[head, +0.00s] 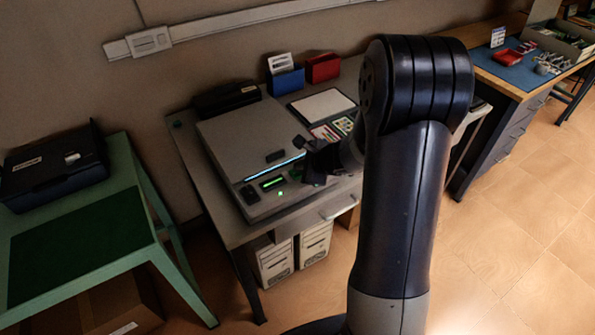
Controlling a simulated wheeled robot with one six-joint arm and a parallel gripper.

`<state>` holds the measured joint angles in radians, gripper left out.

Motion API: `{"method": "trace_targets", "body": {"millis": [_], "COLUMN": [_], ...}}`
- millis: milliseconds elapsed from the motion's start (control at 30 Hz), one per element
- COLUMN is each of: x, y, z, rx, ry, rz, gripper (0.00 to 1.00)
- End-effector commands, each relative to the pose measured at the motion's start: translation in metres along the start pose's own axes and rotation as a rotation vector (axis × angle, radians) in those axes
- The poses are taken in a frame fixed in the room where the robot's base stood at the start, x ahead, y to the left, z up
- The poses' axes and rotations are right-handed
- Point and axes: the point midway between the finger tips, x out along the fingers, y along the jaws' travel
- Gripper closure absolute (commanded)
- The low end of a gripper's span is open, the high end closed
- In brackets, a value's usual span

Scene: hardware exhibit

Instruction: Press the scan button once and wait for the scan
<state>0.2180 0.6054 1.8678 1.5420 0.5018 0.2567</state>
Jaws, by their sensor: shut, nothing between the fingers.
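A grey flatbed scanner (240,137) sits on a grey desk with its lid down. A bright bluish-white line of light (277,169) shows along the lid's front edge. The front panel has a small display with green lit marks (272,182) and a green light (280,193) below it. My gripper (302,174) is shut and empty at the right end of the front panel. It covers that part of the panel, so I cannot make out the scan button or tell whether the gripper touches it.
A white sheet or pad (322,104), a blue holder (286,81) and a red holder (322,67) stand on the desk behind. A green table (75,245) with a black case (52,168) is at left. A wooden workbench (513,82) is at right.

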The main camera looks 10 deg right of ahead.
Motion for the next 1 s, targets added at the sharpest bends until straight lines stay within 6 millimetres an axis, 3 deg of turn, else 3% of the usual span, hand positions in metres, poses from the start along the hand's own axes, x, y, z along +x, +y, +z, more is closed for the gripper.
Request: {"method": "trace_targets", "body": {"millis": [533,1000], "x": [0.001,-0.012], "y": [0.001,-0.008], "z": [-0.001,0.008], "rx": [0.000,0.000], "ry": [0.001,0.000], "rz": [0.001,0.000], "gripper": [1.00,1.00]}}
